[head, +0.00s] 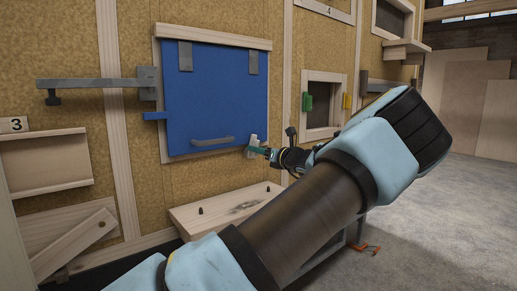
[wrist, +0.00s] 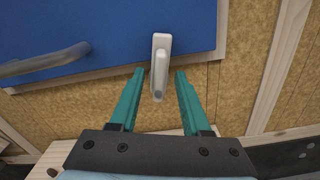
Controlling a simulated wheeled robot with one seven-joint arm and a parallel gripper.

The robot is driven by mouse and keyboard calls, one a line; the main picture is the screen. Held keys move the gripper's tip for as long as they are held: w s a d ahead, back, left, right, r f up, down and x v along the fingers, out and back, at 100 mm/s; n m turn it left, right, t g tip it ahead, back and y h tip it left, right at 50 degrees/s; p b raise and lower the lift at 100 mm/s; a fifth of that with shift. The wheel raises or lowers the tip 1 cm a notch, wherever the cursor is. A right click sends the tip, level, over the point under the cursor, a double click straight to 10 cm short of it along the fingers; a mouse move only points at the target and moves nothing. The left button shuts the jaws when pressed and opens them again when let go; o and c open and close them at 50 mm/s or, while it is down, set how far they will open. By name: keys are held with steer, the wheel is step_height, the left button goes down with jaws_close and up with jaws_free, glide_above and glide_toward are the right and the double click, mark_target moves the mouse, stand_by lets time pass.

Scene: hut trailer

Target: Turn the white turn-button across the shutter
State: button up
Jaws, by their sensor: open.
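The blue shutter (head: 215,100) is closed in its wooden frame, with a grey handle (head: 212,141) low on it. The white turn-button (head: 252,143) is at the shutter's lower right corner. In the wrist view the white turn-button (wrist: 161,46) stands upright in the picture, its upper part in front of the shutter's (wrist: 110,25) lower edge and a raised part reaching down toward me. My gripper (wrist: 160,74) is open, with one teal finger on each side of the raised part and gaps showing. In the head view my gripper (head: 259,151) is small and partly hidden by my arm.
A grey bar (head: 95,83) sticks out left of the shutter. A wooden ledge (head: 225,208) with dark pegs is below it. A small window (head: 322,103) with green and yellow blocks is to the right. Open concrete floor (head: 440,210) lies at the right.

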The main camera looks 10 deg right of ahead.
steer(key=shift+w, duration=0.15)
jaws_close()
stand_by(0.4)
